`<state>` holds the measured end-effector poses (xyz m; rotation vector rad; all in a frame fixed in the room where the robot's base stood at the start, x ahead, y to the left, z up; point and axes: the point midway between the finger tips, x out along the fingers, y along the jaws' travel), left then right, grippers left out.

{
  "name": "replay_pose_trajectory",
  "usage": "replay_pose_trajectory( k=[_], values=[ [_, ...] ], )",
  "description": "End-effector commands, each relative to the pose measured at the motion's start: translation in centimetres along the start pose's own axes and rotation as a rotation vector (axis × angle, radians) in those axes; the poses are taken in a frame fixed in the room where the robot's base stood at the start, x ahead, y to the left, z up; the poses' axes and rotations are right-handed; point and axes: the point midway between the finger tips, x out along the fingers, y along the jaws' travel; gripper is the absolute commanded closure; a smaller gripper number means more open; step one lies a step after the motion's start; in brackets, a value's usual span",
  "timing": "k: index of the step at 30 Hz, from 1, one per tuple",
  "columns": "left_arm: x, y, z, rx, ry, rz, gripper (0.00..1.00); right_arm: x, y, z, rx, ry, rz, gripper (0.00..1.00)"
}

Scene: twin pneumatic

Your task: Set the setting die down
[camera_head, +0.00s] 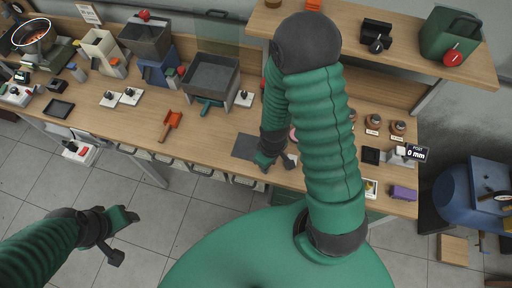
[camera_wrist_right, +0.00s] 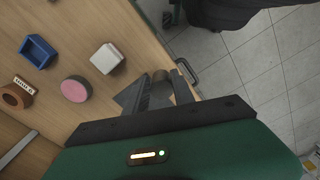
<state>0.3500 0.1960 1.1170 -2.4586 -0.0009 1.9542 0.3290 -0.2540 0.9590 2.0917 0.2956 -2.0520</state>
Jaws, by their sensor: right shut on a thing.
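My right gripper (camera_head: 276,163) hangs over the front part of the workbench, beside a dark grey square mat (camera_head: 243,148). In the right wrist view, its fingers (camera_wrist_right: 164,88) are shut on a small brownish-grey cylinder (camera_wrist_right: 161,75), which seems to be the setting die. Most of the die is hidden by the fingers, and I cannot tell whether it touches the bench. The mat (camera_wrist_right: 127,97) shows beside the fingers. My left gripper (camera_head: 118,236) is open and empty above the floor, away from the bench.
A pink-topped round piece (camera_wrist_right: 75,89), a white block (camera_wrist_right: 106,58) and a blue tray (camera_wrist_right: 38,51) stand near the right gripper. A purple box (camera_head: 403,193) is at the bench's right end.

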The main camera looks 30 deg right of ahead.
Motion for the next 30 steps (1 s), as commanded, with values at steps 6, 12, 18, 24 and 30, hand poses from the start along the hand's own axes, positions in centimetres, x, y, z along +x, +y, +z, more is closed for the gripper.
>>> replay_pose_trajectory(
  k=[6,12,18,24,30],
  values=[
    [0.7,0.0,0.0,0.0,0.004,0.0,0.43,0.7,3.1,-6.0,0.0,0.003,0.001,1.0],
    [1.4,0.0,0.2,0.0,0.004,0.0,0.43,0.9,5.0,-9.2,-0.001,0.001,0.0,1.0],
    [4.3,0.0,0.9,0.0,0.004,0.0,0.43,4.3,5.0,-9.4,0.0,-0.001,-0.001,1.0],
    [4.2,0.0,0.8,0.0,0.004,0.0,0.43,4.3,5.1,-9.4,0.001,0.0,-0.001,1.0],
    [4.4,0.0,0.9,0.0,0.004,0.0,0.43,4.6,5.0,-9.4,0.0,-0.001,-0.001,0.66]
  ],
)
